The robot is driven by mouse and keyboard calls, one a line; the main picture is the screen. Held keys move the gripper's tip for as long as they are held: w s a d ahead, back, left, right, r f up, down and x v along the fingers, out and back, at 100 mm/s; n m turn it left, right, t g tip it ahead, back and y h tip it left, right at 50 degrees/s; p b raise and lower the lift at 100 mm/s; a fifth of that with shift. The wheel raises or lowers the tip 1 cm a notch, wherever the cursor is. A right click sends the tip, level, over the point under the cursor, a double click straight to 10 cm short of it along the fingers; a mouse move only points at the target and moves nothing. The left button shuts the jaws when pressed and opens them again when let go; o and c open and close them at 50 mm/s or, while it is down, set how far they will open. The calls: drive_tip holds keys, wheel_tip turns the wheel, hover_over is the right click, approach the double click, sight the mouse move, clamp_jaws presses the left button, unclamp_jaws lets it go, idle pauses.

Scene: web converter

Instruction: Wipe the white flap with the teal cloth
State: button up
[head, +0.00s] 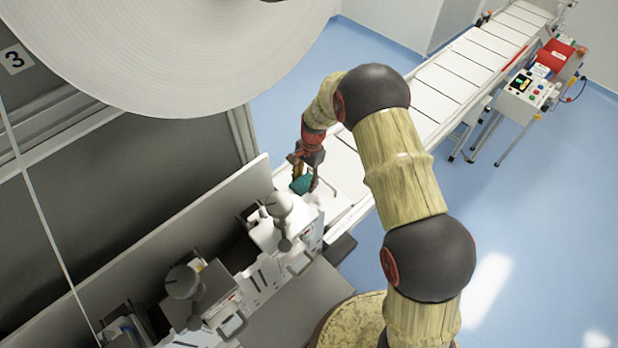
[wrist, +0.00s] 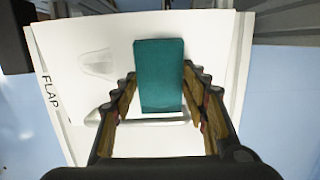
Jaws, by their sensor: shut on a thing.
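The teal cloth (wrist: 160,82) is a folded rectangular pad in the middle of the wrist view. My gripper (wrist: 158,90) is shut on it, with one finger on each side. The white flap (wrist: 215,45) is a flat panel behind the cloth, with "FLAP" printed along its left edge and a pale grey smear-like mark left of the cloth. I cannot tell whether the cloth touches the flap. In the head view, the cloth (head: 302,184) shows small and teal below my gripper (head: 306,172), over the white surfaces near the machine. The cloth and gripper hide part of the flap.
A large white roll (head: 170,50) hangs at the upper left. White machine units (head: 265,235) with rounded heads stand just below the cloth. A conveyor (head: 470,60) runs to the upper right, beside a control box (head: 525,92). Blue floor lies open on the right.

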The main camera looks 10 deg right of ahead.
sight(293, 194)
drive_tip(key=shift+s+a+r+p, duration=0.15)
drive_tip(key=shift+s+a, duration=0.35)
drive_tip(key=shift+a, duration=0.25)
drive_tip(key=shift+s+a+p, duration=0.1)
drive_tip(key=shift+s+a, duration=0.4)
drive_tip(key=shift+a, duration=0.2)
drive_tip(key=shift+s+a+r+p, duration=0.15)
drive_tip(key=shift+s+a, duration=0.35)
drive_tip(key=shift+a, duration=0.25)
drive_tip(key=shift+f, duration=0.1)
drive_tip(key=shift+w+d+r+p, duration=0.15)
drive_tip(key=shift+r+p, duration=0.45)
drive_tip(key=shift+r, duration=0.4)
drive_tip(key=shift+w+d+r+p, duration=0.15)
drive_tip(key=shift+r+p, duration=0.4)
drive_tip(key=shift+r, duration=0.45)
drive_tip(key=shift+w+d+r+p, duration=0.15)
drive_tip(key=shift+r+p, duration=0.45)
drive_tip(key=shift+r, duration=0.4)
drive_tip(key=shift+s, duration=0.1)
drive_tip(key=shift+d+r+p, duration=0.2)
drive_tip(key=shift+r+p, duration=0.65)
drive_tip(key=shift+r, duration=0.7)
drive_tip(key=shift+f, duration=0.1)
